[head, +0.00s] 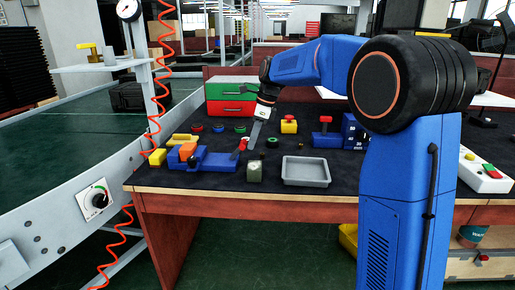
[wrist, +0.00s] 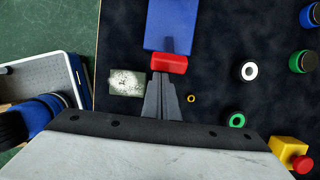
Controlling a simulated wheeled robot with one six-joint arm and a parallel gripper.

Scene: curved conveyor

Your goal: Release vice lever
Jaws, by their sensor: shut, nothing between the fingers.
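The vice is blue and sits on the dark table mat at the front left in the head view (head: 218,163); its blue body also shows at the top of the wrist view (wrist: 172,24). Its red lever (head: 243,144) is at the vice's right end, and it lies crosswise in the wrist view (wrist: 170,64). An orange block (head: 188,150) is at the vice's left part. My gripper (head: 251,146) points down beside the red lever. In the wrist view its fingers (wrist: 161,84) are together and empty, their tips at the lever. I cannot tell whether they touch it.
A small greenish box with a pale dial (head: 254,172) and a grey tray (head: 305,172) stand near the table's front. A yellow block with a red button (head: 289,125) and several rings lie behind. A green and red drawer box (head: 231,107) stands at the back; the conveyor (head: 75,205) runs left.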

